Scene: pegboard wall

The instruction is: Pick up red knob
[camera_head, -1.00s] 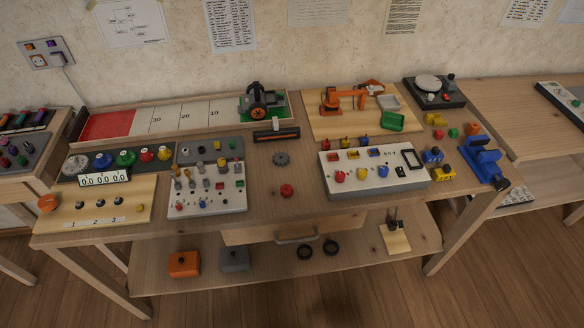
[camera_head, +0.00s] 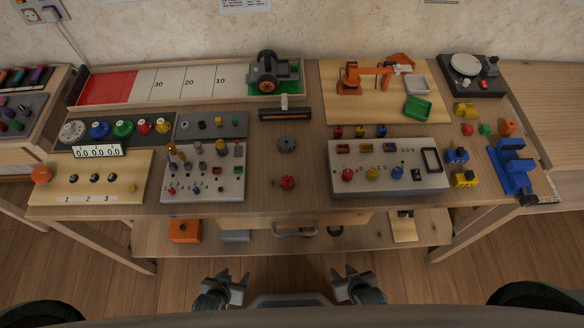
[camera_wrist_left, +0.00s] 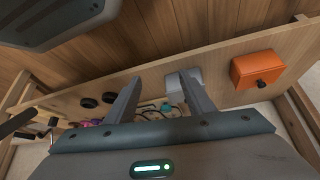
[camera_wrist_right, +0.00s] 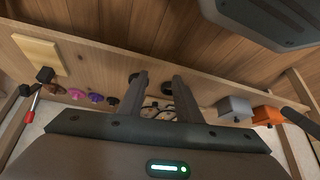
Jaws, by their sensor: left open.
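A small red knob (camera_head: 287,183) lies alone on the bare wood of the table, in front of a dark grey gear-like disc (camera_head: 287,145). My left gripper (camera_head: 233,277) is low in front of the table, below and left of the knob, open and empty. Its two fingers stand apart in the left wrist view (camera_wrist_left: 158,78). My right gripper (camera_head: 345,273) is at a like height, right of the knob, also open and empty. Its parted fingers show in the right wrist view (camera_wrist_right: 160,77). Neither wrist view shows this loose red knob.
A grey panel with pegs (camera_head: 204,193) stands left of the knob. A white panel with coloured knobs (camera_head: 400,186) stands to its right. The wood around the knob is clear. The table's front edge and a lower shelf with an orange box (camera_head: 184,231) are nearest my grippers.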

